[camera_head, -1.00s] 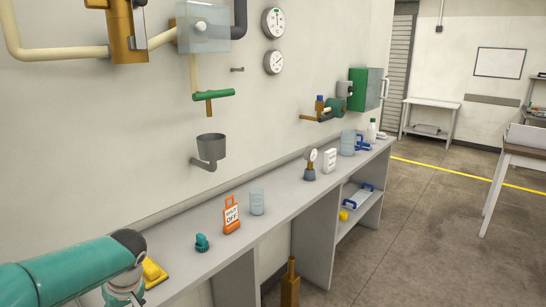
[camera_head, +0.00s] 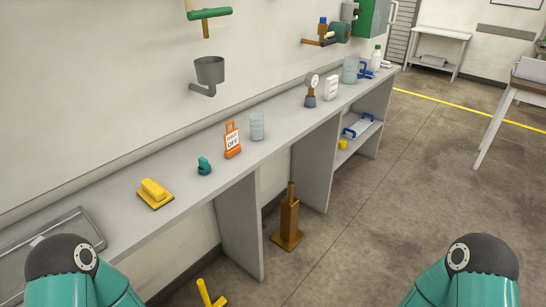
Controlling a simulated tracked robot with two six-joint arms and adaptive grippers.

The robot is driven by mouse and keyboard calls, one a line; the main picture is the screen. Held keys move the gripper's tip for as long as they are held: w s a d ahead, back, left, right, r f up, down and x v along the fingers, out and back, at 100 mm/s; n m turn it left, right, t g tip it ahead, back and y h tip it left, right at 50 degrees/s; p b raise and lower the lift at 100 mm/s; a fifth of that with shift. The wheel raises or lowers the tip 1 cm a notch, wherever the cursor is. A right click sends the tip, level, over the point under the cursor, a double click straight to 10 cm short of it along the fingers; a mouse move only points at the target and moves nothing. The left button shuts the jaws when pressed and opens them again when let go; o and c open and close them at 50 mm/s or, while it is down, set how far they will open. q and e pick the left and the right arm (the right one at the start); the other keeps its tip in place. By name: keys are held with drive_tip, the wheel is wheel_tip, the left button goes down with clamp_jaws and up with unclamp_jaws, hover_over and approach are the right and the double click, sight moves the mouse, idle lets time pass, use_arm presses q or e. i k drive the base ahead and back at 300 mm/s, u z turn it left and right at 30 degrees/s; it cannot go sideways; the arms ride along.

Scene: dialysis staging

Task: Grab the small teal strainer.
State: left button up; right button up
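A small teal object (camera_head: 204,166), which looks like the strainer, stands on the long grey counter between the yellow-handled float and the orange sign. Its fine shape is too small to make out. Only rounded teal and dark links of my two arms show, at the lower left and lower right. Neither gripper is in view, and nothing of mine touches the teal object.
The grey counter (camera_head: 110,212) runs along the wall. A yellow float (camera_head: 155,192), an orange "shut off" sign (camera_head: 232,141) and a clear cup (camera_head: 257,127) stand near the teal object. A grey tray (camera_head: 85,222) lies left. A brown post (camera_head: 289,222) stands on the floor.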

sight(204, 168)
drive_tip(key=z, duration=0.9)
drive_tip(key=i, duration=2.15)
drive_tip(key=u, duration=3.15)
